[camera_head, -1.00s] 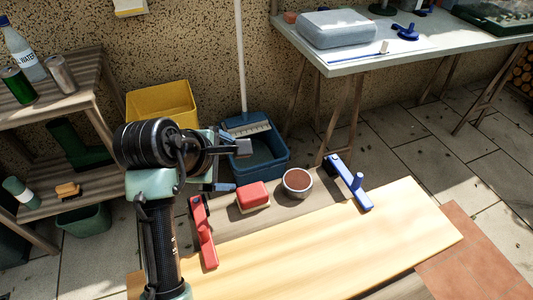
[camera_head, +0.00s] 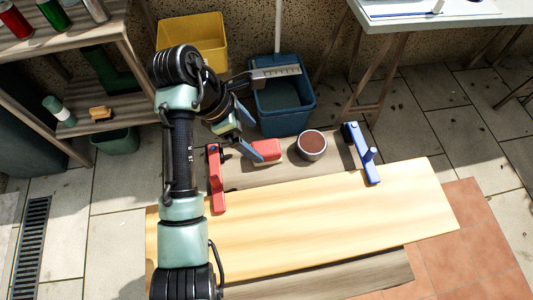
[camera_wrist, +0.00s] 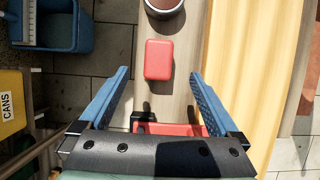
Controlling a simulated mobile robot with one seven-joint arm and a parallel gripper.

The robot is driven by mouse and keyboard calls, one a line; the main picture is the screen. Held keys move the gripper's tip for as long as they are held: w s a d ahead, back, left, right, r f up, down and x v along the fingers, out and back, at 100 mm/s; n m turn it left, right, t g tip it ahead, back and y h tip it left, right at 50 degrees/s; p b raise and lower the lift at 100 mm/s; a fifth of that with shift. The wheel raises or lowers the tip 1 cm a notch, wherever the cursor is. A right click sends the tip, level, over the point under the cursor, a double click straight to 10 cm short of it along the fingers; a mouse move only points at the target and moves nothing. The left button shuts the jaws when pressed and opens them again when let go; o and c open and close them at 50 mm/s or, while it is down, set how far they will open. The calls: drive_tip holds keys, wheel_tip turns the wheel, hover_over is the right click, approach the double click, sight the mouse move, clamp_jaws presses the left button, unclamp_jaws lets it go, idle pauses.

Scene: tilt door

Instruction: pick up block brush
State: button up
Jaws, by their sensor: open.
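The block brush (camera_head: 266,149) is a red block lying on the workbench, between a red clamp and a round tin. In the wrist view the brush (camera_wrist: 158,58) shows its red top, just beyond and between my fingertips. The height gap is hard to tell.
The red clamp (camera_head: 216,182) stands left of the brush, close to my gripper. The tin with brown contents (camera_head: 311,145) is right of it, and a blue clamp (camera_head: 362,155) further right. A pale board (camera_head: 330,205) covers the front. A blue bucket (camera_head: 284,108) stands behind.

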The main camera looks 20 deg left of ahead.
sight(265, 147)
drive_tip(key=b+x, duration=0.1)
drive_tip(key=x, duration=0.6)
drive_tip(key=shift+w+d+f+b, duration=0.15)
drive_tip(key=shift+w+b, duration=0.1)
drive_tip(key=shift+b, duration=0.05)
drive_tip(key=c, duration=1.5)
